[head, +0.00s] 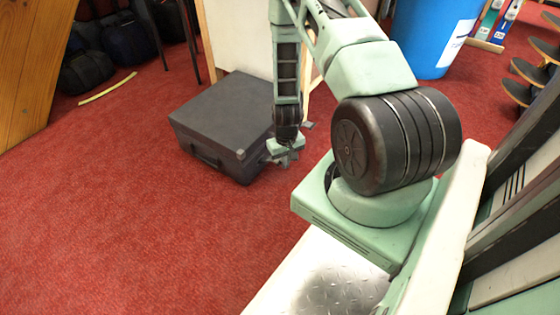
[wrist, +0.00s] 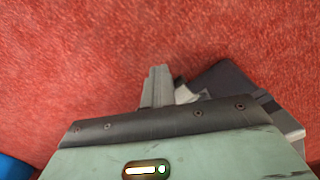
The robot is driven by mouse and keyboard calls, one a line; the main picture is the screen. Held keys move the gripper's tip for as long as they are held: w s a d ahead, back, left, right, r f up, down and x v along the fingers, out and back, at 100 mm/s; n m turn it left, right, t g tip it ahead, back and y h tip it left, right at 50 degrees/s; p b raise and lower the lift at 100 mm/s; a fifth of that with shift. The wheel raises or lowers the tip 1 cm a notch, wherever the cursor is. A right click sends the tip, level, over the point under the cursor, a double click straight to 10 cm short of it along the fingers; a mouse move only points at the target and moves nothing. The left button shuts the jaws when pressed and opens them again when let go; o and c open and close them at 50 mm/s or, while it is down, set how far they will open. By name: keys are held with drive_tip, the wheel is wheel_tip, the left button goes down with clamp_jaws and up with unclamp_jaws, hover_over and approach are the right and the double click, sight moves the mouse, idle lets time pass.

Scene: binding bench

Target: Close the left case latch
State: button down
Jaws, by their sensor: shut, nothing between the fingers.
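A dark grey case (head: 222,108) lies flat with its lid down on the red carpet in the head view. Its handle (head: 207,158) is on the front face, and a small latch-like fitting (head: 240,153) shows near the right front corner. The left latch is too small to make out. My gripper (head: 285,161) is just right of that corner, low, pointing down; contact cannot be told. In the wrist view my gripper (wrist: 157,87) is shut and empty over carpet, with a dark corner of the case (wrist: 232,84) to its right, partly hidden by the gripper body.
A blue bin (head: 432,40) stands at the back right, with racks of boards beyond it. Dark bags (head: 88,70) and a wooden panel (head: 28,75) are at the back left. A yellow strip (head: 107,89) lies on the floor. Carpet left and in front of the case is clear.

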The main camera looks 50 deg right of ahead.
drive_tip(key=shift+w, duration=0.2)
drive_tip(key=s+r+p, duration=0.4)
drive_tip(key=r+p, duration=0.4)
drive_tip(key=p, duration=0.1)
drive_tip(key=shift+d, duration=0.15)
idle(0.8)
idle(0.5)
